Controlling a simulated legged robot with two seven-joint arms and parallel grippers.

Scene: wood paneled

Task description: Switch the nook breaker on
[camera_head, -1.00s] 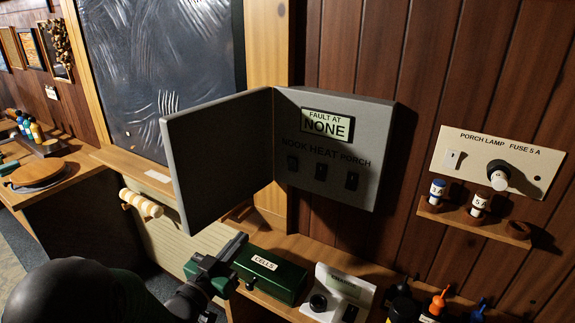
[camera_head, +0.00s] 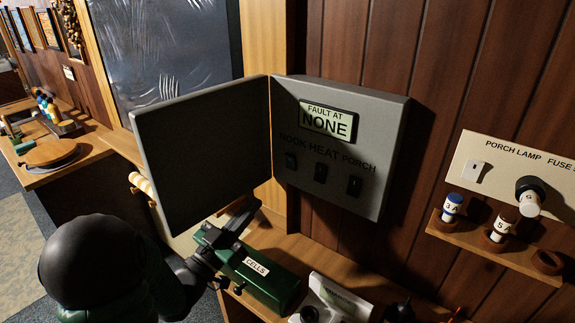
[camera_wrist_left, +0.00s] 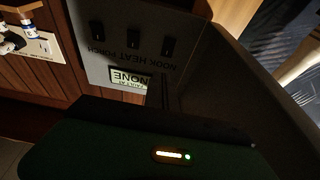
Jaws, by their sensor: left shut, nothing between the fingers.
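The grey breaker box (camera_head: 335,200) hangs on the wood wall with its door (camera_head: 205,155) swung open to the left. Its display (camera_head: 328,122) reads "FAULT AT NONE". Below are three dark switches: the nook breaker (camera_head: 291,161) on the left, heat (camera_head: 321,172) in the middle and porch (camera_head: 354,186) on the right. In the left wrist view the box is upside down, with the nook switch (camera_wrist_left: 168,46) at the right. My left gripper (camera_head: 248,208) is shut and empty, below the door's lower edge and apart from the switches. My right gripper is not in view.
A green "CELLS" box (camera_head: 268,285) and a white device (camera_head: 335,303) stand on the shelf below. A porch lamp fuse panel (camera_head: 500,165) is at the right, above a small ledge with fuses (camera_head: 503,225). The open door stands left of the switches.

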